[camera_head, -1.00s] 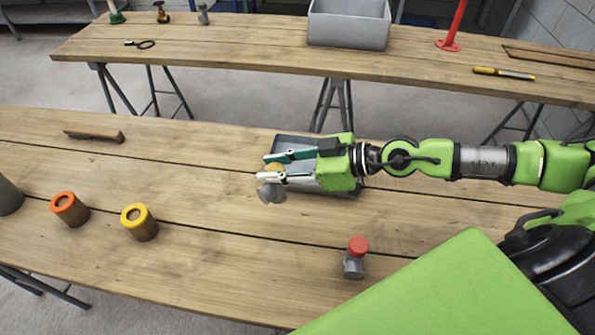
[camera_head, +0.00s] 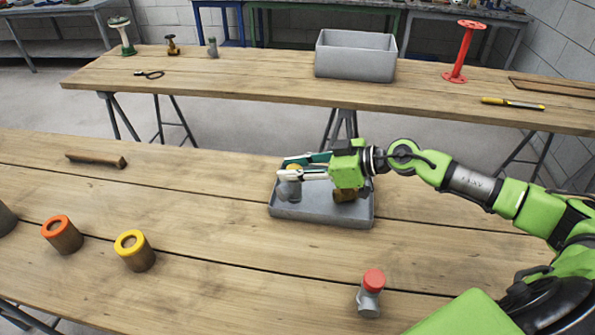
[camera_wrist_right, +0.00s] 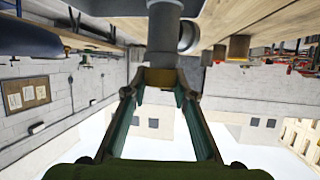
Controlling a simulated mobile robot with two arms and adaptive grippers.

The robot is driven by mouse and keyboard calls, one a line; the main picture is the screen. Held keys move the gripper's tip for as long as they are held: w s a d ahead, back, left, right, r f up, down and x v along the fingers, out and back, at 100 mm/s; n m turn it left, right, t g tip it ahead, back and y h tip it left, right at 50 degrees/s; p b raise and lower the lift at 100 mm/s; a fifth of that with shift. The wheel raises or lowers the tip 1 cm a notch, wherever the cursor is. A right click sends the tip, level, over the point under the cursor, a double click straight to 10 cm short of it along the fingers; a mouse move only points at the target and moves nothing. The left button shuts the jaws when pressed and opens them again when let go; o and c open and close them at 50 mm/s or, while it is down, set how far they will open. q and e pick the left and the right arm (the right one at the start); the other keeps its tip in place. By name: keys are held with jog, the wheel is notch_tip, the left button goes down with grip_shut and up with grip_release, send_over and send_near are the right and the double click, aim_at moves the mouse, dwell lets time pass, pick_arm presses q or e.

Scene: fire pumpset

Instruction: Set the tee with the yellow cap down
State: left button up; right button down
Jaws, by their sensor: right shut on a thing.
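My right gripper (camera_head: 284,168) is shut on the yellow cap of a grey tee (camera_head: 290,190). The tee hangs below the fingers over the left part of a grey tray (camera_head: 320,213) on the near table. I cannot tell whether it touches the tray floor. In the right wrist view, the fingers (camera_wrist_right: 160,90) close around the yellow cap (camera_wrist_right: 160,77), with the grey tee body (camera_wrist_right: 164,32) beyond. A brass-coloured piece (camera_head: 343,195) lies in the tray under the gripper. My left gripper is not in view.
A grey tee with a red cap (camera_head: 371,290) stands at the near right. An orange-rimmed cup (camera_head: 62,236) and a yellow-rimmed cup (camera_head: 134,251) stand at left. A grey bin (camera_head: 355,56) stands on the far table.

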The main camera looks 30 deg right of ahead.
jog(key=shift+w+d+f, duration=0.4)
jog(key=shift+w+d, duration=0.15)
jog(key=shift+w, duration=0.25)
jog(key=shift+w+d+f+b, duration=0.35)
jog(key=shift+w+d+f, duration=0.5)
jog(key=shift+w+f, duration=0.2)
jog(key=c, duration=1.7)
grip_release()
jog(key=shift+f, duration=0.2)
jog(key=shift+r, duration=0.15)
